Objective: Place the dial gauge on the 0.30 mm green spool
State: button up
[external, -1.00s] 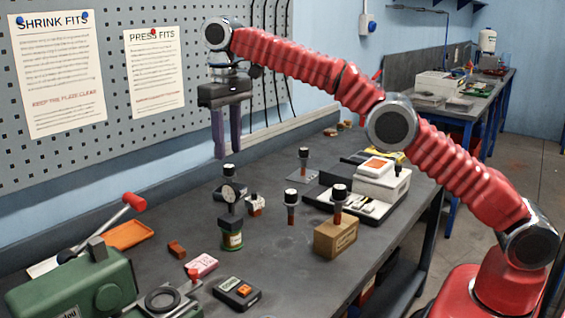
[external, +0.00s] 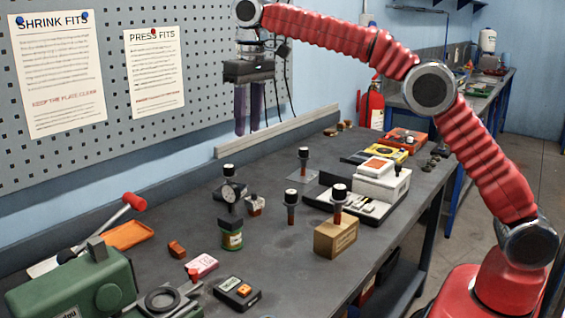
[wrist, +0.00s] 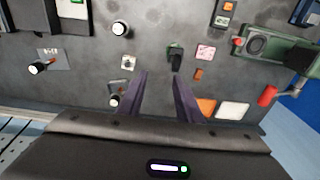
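The dial gauge (external: 230,192), with a round dial and white-topped head, stands upright on the bench. In the external view it lines up just above the green spool (external: 232,241), which has a dark block on top. In the wrist view the gauge (wrist: 115,98) is near the left fingertip, and the green spool (wrist: 176,62) appears separate, above the right finger. The gauge's foot is hidden in the external view, and the spool's label is too small to read. My gripper (external: 249,132) hangs high near the pegboard, fingers down, apart, empty and clear of both.
A small box (external: 255,204) is beside the gauge. White-capped plugs stand on the right, one in a wooden block (external: 335,236). A pink block (external: 202,264), a black meter (external: 237,292) and a green machine (external: 75,285) are at front left. The pegboard wall borders the bench.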

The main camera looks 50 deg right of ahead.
jog(key=s+d+r+t, duration=0.2)
jog(key=s+d+t, duration=0.1)
jog(key=s+d, duration=1.25)
jog(key=s+d+f+t, duration=0.1)
jog(key=s+d+f, duration=0.1)
jog(key=s+f, duration=0.5)
jog(key=s+d+f, duration=0.2)
jog(key=s+f, duration=0.5)
jog(key=s, duration=0.5)
jog(key=shift+s+d+f+t, duration=0.25)
jog(key=shift+d+f+t, duration=0.1)
jog(key=shift+d+t, duration=0.05)
